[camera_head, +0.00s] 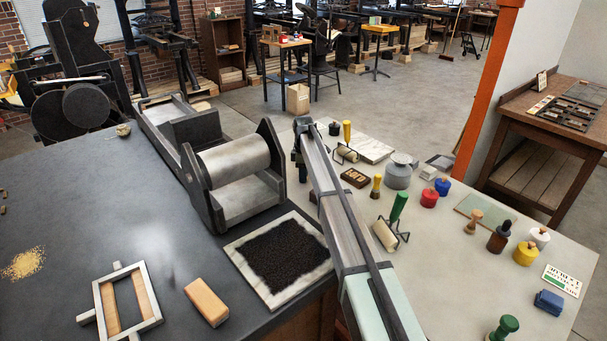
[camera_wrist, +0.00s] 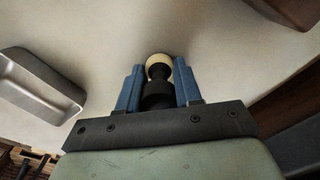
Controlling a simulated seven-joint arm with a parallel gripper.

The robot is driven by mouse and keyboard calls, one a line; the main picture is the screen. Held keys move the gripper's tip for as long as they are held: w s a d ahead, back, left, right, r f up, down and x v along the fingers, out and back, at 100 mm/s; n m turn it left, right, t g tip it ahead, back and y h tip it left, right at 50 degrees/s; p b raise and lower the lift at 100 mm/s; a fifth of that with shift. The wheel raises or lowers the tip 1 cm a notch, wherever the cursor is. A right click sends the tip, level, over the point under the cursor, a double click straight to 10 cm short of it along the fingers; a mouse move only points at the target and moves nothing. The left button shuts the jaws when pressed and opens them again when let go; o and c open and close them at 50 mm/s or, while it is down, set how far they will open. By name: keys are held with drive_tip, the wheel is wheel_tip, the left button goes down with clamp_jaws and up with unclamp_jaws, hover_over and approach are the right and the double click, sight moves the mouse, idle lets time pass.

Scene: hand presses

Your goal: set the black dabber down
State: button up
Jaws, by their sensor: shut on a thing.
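In the wrist view, my gripper (camera_wrist: 159,78) has its two blue fingers closed on the black dabber (camera_wrist: 157,95), one on each side. The dabber has a dark body and a rounded cream end that points away from the wrist. A pale surface lies behind it; I cannot tell whether the dabber touches it. In the head view, my arm reaches up from the bottom to the far end of the pale table (camera_head: 460,290). There my fingers and the held dabber cannot be made out clearly.
A metal roller press (camera_head: 235,165) stands left of my arm. A dark-inked slab (camera_head: 280,255) lies in front of it. Right of my arm are a brayer with a green handle (camera_head: 398,208), a grey container (camera_head: 398,172), a red pot (camera_head: 429,197) and a small black pot (camera_head: 335,129).

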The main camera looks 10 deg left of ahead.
drive_tip(key=o, duration=1.1)
wheel_tip(320, 180, up, 12)
drive_tip(key=shift+r, duration=0.1)
